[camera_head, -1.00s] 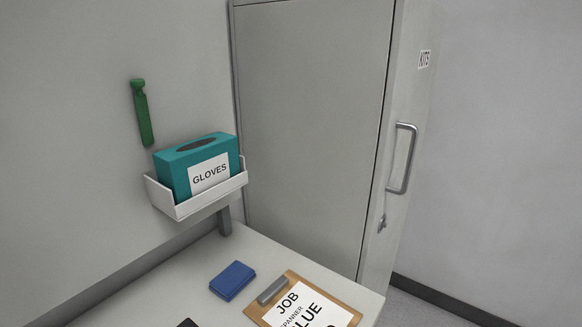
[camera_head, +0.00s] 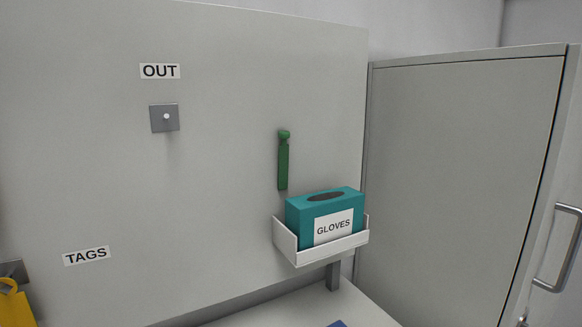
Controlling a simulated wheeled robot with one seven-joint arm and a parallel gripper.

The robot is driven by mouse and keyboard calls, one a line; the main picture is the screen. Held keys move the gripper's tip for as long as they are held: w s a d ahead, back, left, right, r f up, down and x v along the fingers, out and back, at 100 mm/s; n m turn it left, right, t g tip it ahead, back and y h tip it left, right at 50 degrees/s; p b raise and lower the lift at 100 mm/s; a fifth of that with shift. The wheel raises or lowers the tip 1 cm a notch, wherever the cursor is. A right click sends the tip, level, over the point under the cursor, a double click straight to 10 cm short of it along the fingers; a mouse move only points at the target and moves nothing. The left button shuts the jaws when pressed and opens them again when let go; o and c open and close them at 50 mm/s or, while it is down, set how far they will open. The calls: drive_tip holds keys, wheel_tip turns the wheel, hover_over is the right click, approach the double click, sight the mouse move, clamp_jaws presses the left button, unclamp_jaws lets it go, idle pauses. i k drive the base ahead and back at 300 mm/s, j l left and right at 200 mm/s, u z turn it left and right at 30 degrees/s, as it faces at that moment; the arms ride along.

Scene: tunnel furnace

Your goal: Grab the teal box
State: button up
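The teal box (camera_head: 300,222) carries a white label reading GLOVES and has a dark oval opening in its top. The tray's front lip and sides hide the lower part of the box. My gripper is not in view.
A green tool (camera_head: 283,162) hangs just above the tray. A grey cabinet (camera_head: 455,180) with a metal handle (camera_head: 560,250) stands at right. A worktop (camera_head: 350,308) lies below. The panel has an OUT sign (camera_head: 160,71), a TAGS sign (camera_head: 86,256) and a yellow thing (camera_head: 14,305) at left.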

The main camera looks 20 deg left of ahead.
sight(319, 218)
drive_tip(key=i+l, duration=0.8)
drive_tip(key=l, duration=0.2)
drive_tip(key=l+u, duration=0.1)
drive_tip(key=u, duration=0.3)
drive_tip(key=i+l+u, duration=0.1)
drive_tip(key=u, duration=0.3)
drive_tip(key=l+u, duration=0.1)
drive_tip(key=u, duration=0.25)
drive_tip(key=l+u, duration=0.15)
drive_tip(key=u, duration=0.25)
drive_tip(key=i, duration=0.05)
